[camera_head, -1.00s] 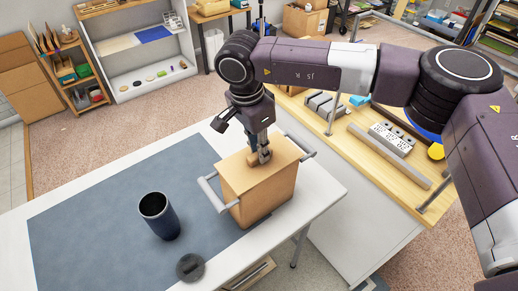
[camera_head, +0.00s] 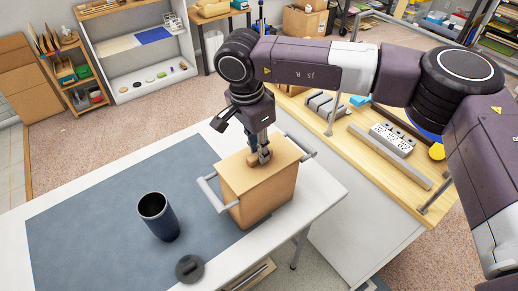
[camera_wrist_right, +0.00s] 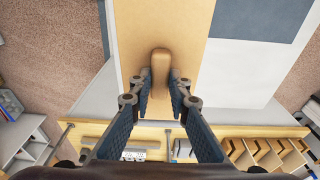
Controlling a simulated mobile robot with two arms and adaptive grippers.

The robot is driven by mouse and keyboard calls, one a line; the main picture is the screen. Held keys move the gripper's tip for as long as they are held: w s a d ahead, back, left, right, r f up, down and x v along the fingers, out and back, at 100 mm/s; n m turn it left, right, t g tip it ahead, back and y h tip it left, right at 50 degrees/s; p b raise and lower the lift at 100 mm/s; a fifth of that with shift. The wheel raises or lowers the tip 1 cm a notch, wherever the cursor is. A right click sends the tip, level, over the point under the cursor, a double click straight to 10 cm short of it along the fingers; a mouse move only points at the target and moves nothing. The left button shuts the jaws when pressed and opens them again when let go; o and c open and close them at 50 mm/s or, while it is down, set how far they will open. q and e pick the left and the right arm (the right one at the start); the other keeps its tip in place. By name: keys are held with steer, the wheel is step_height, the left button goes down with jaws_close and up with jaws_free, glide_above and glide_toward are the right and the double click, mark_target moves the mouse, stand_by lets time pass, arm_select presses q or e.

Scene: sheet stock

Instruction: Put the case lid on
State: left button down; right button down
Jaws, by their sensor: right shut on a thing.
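The wooden case (camera_head: 262,205) stands upright on the table, with a metal bar handle at each end. Its light brown lid (camera_head: 240,176) lies flat across the top; I see no clear gap between lid and case. A rounded wooden knob (camera_wrist_right: 160,66) stands up from the middle of the lid. My right gripper (camera_head: 260,158) points down from above, its fingers shut on the knob. In the right wrist view the two fingers (camera_wrist_right: 161,80) flank the knob. My left gripper is not in view.
A dark blue tumbler (camera_head: 168,222) stands open on the grey mat (camera_head: 90,215), left of the case. A dark round cap (camera_head: 189,268) lies near the table's front edge. A wooden bench (camera_head: 385,150) with metal rails and power sockets is at the right.

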steer(key=c, duration=1.7)
jaws_free()
steer(key=shift+c, duration=0.2)
steer(key=shift+o, duration=0.3)
steer(key=o, duration=0.4)
steer(key=shift+r, duration=0.15)
steer(key=shift+r+p, duration=1.45)
steer(key=shift+r, duration=1.95)
steer(key=shift+f, duration=0.1)
